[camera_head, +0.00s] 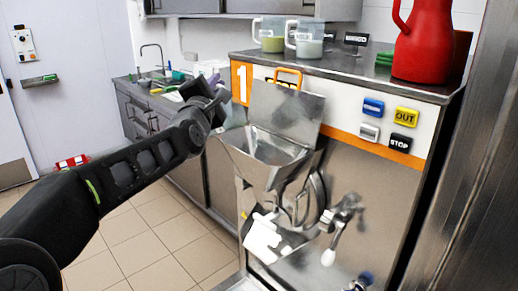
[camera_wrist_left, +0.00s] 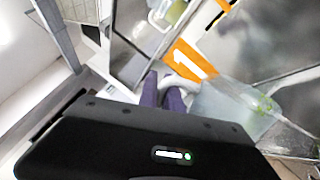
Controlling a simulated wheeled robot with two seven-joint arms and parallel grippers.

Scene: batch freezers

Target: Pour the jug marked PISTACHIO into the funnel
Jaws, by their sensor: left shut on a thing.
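My left gripper (camera_head: 216,98) comes in from the left, beside the funnel's upper left edge. In the left wrist view its purple fingers (camera_wrist_left: 162,92) are shut on the pale handle of a translucent jug (camera_wrist_left: 230,112) with small green specks. The held jug shows only faintly in the head view (camera_head: 235,113), mostly hidden by the gripper; its label and exact tilt cannot be told. The steel funnel (camera_head: 240,160) is on the front of the machine, its lid (camera_head: 290,112) raised behind it. My right gripper is not in view.
A jug with green contents (camera_head: 271,44) and one with whitish contents (camera_head: 306,48) stand on the machine top (camera_head: 340,62), beside a red jug (camera_head: 422,45). A sink counter (camera_head: 135,85) lies behind.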

